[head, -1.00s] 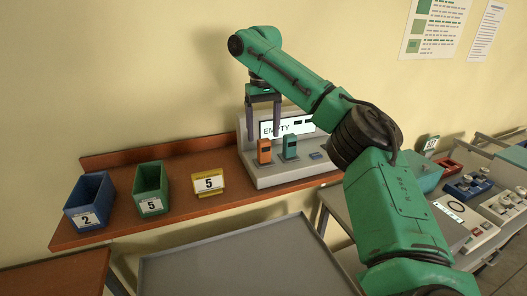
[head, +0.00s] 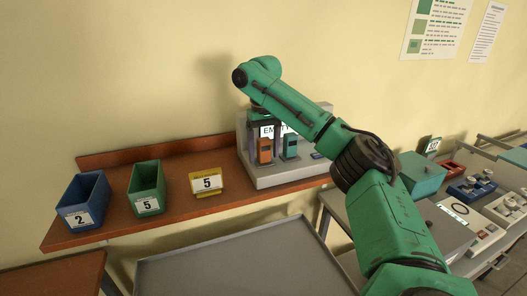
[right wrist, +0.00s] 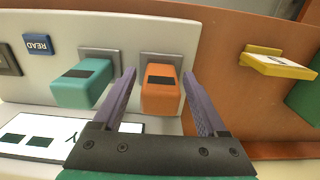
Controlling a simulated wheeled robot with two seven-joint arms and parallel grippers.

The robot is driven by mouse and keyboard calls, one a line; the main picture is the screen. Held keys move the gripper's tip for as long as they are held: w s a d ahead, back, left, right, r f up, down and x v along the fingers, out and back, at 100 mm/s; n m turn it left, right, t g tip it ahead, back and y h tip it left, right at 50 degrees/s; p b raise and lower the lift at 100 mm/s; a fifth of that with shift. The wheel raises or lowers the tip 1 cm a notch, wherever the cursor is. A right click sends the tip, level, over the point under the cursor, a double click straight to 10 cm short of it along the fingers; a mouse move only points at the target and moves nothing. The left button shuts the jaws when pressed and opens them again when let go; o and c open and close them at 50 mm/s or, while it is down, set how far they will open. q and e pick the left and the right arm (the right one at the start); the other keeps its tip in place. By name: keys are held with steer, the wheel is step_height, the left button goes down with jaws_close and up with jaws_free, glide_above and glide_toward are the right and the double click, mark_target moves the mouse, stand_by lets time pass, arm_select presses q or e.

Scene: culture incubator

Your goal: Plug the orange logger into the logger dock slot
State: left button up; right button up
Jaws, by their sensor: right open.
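The orange logger (head: 265,150) stands upright at the left of the grey dock (head: 285,177), beside a teal logger (head: 290,146). In the right wrist view the orange logger (right wrist: 160,90) sits on a grey square socket, and the teal logger (right wrist: 83,82) sits on another beside it. My right gripper (right wrist: 158,82) is open, its two purple-grey fingers on either side of the orange logger with gaps left. In the head view my right gripper (head: 265,132) is at the logger, partly hidden by the arm. My left gripper is not in view.
The dock's display (head: 272,130) is partly covered by my arm. A blue READ button (right wrist: 38,44) is beside the teal logger.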

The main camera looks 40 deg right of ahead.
mark_target(264, 139)
steer(key=shift+p, duration=0.35)
stand_by(0.6)
steer(key=shift+p, duration=0.35)
steer(key=shift+c, duration=0.3)
jaws_close()
steer(key=shift+r+p, duration=0.45)
steer(key=shift+r, duration=2.6)
